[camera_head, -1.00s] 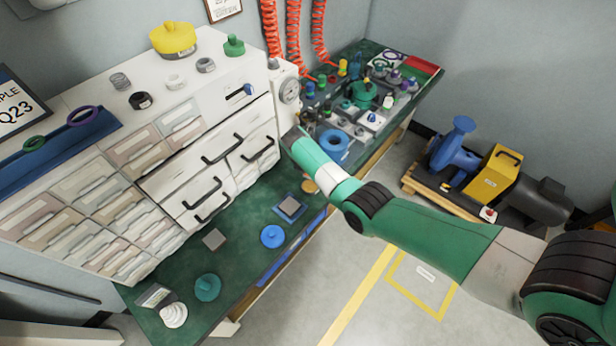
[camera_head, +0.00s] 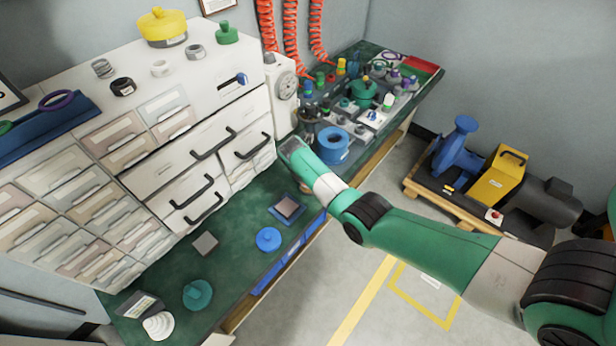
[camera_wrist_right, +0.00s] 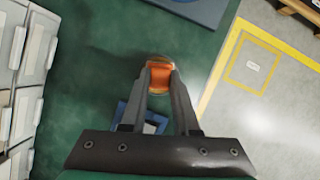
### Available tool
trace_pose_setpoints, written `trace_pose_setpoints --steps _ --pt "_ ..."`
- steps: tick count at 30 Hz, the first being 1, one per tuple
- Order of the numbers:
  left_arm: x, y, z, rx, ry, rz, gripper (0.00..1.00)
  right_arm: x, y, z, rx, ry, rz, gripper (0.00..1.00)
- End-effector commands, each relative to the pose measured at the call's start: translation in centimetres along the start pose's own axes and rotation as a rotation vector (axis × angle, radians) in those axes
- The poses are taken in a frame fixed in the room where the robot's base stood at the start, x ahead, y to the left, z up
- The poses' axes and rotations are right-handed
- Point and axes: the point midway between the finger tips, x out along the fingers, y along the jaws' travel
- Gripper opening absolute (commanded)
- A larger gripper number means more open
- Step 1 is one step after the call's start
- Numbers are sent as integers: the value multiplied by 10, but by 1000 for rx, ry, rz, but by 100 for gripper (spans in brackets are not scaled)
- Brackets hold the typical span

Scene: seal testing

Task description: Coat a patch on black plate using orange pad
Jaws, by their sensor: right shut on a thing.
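The orange pad (camera_wrist_right: 160,76) is between the fingertips of my right gripper (camera_wrist_right: 161,82), which is shut on it. A round amber rim shows around the pad in the right wrist view; I cannot tell whether pad and rim touch. In the head view my right wrist hides the fingers and pad. A blue frame with a grey square plate (camera_head: 287,207) lies on the green bench; its blue edge (camera_wrist_right: 122,112) shows partly behind the fingers in the wrist view. A dark grey square plate (camera_head: 205,243) lies bare to its left. My left gripper is not in view.
A blue disc (camera_head: 268,239), a teal knobbed disc (camera_head: 198,294) and a white stacked piece (camera_head: 158,325) stand on the near bench. A blue ring (camera_head: 332,145) is beyond my wrist. The drawer cabinet (camera_head: 180,160) borders the bench on the left.

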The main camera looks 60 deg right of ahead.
Motion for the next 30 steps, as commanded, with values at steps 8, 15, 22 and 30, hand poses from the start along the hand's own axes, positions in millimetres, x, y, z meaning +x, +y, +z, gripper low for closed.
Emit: trace_pose_setpoints --steps 8,15,22,30 --pt "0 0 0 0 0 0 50 0 0 0 0 0 0 0" --pt "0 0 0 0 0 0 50 0 0 0 0 0 0 0" --pt "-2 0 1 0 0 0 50 3 0 -1 0 0 0 0" --pt "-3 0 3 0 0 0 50 6 0 -2 0 0 0 0"
